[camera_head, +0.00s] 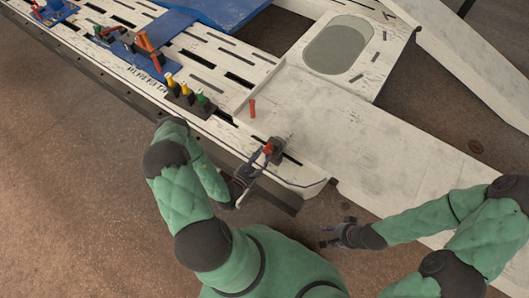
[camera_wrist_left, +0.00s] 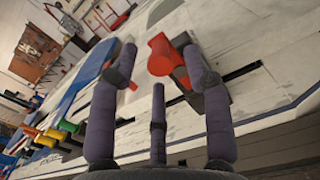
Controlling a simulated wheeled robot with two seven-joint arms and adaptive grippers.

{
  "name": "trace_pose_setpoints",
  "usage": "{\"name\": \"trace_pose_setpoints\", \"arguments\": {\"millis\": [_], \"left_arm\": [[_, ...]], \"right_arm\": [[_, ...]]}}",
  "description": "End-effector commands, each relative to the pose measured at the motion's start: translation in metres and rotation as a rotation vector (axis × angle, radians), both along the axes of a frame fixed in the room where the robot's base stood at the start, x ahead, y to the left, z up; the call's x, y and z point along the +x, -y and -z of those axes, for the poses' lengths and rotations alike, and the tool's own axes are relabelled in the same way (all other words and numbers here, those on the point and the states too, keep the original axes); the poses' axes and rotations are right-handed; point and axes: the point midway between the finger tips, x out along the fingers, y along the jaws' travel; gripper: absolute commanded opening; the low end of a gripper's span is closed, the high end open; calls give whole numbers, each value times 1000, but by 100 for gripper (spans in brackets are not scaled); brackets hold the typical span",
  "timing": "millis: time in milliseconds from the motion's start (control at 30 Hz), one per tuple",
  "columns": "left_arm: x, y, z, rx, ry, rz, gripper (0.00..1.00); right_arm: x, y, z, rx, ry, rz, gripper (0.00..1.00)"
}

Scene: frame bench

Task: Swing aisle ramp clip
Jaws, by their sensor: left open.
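A clip with a red lever (camera_head: 268,148) and a dark base (camera_head: 278,145) sits at the near edge of the white bench. My left gripper (camera_head: 262,160) is open at this clip. In the left wrist view the red lever (camera_wrist_left: 163,55) shows between the fingertips, close to the right finger, which overlaps the dark base (camera_wrist_left: 214,98). I cannot tell whether they touch. My right gripper (camera_head: 323,237) is open and empty, low over the floor beside the bench.
A separate red peg (camera_head: 252,108) stands on the white surface farther back. Yellow and green handles (camera_head: 185,92) stand in a dark row to the left. A red-orange clamp (camera_head: 146,45) is farther left. A framed oval opening (camera_head: 337,45) lies at the back.

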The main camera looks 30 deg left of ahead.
Motion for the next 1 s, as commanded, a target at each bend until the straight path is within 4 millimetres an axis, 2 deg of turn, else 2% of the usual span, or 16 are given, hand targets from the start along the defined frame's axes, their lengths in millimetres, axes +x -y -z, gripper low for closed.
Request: {"name": "trace_pose_setpoints", "arguments": {"millis": [200, 567, 733, 767, 1000], "left_arm": [[20, 2, 1, 1, 0, 2, 49], [24, 2, 0, 0, -1, 0, 49], [24, 2, 0, 0, -1, 0, 4], [24, 2, 0, 0, 0, 0, 0], [24, 1, 0, -5, 1, 0, 0]], "right_arm": [[0, 0, 6, 0, 0, 0, 40], [0, 0, 6, 0, 0, 0, 40], [0, 0, 6, 0, 0, 0, 40], [0, 0, 6, 0, 0, 0, 40], [0, 0, 6, 0, 0, 0, 40]]}}
